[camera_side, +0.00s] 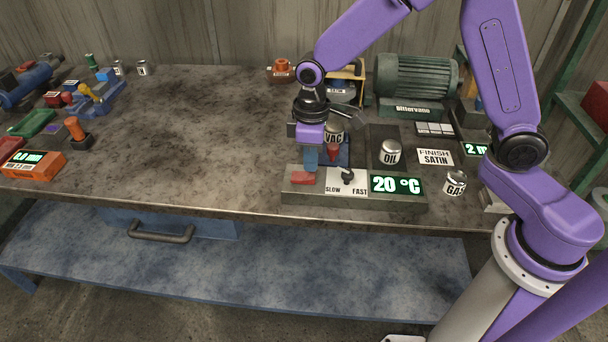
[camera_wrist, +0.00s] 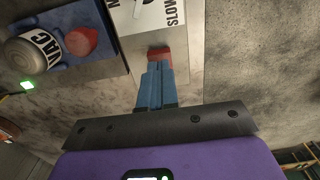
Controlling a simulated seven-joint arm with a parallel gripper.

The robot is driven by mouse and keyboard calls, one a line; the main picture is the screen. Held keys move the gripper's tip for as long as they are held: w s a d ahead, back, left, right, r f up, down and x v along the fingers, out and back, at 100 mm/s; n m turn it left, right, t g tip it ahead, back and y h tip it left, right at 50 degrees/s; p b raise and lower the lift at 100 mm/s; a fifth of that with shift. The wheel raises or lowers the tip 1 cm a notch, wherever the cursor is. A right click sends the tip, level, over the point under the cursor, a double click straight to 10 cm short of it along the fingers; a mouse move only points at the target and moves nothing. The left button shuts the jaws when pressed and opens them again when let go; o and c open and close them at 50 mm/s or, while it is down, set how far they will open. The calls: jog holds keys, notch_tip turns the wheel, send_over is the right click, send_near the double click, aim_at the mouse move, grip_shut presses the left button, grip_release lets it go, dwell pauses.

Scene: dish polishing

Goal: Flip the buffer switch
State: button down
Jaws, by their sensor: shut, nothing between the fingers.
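The red switch (camera_side: 303,178) sits at the left end of the grey control panel (camera_side: 400,203), beside the SLOW/FAST dial (camera_side: 347,175). My gripper (camera_side: 310,166) points down just above and behind the red switch, with its blue fingers shut and empty. In the wrist view, the fingertips of my gripper (camera_wrist: 157,66) are right at the red switch (camera_wrist: 160,54) and overlap part of it. I cannot tell whether they touch. The white SLOW label (camera_wrist: 150,16) lies just beyond it.
A VAC can (camera_side: 334,134) and a red knob stand close to my gripper. An OIL can (camera_side: 390,152), a 20 °C display (camera_side: 396,185) and a GAS can (camera_side: 455,183) are to the right.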

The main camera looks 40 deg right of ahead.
aim_at(313, 176)
jog(key=shift+f, duration=1.1)
dwell(0.6)
jog(key=shift+r, duration=3.5)
jog(key=shift+s+r, duration=0.2)
jog(key=shift+s, duration=0.15)
jog(key=s+d+r+n, duration=0.1)
jog(key=s+d, duration=0.2)
jog(key=s, duration=0.5)
jog(key=s+d+r+n, duration=0.1)
jog(key=s+d, duration=0.3)
jog(key=s, duration=0.5)
jog(key=s+d+r+n, duration=0.1)
jog(key=s+d, duration=0.3)
jog(key=s, duration=0.4)
jog(key=shift+s+r+n, duration=0.2)
jog(key=shift+n, duration=0.1)
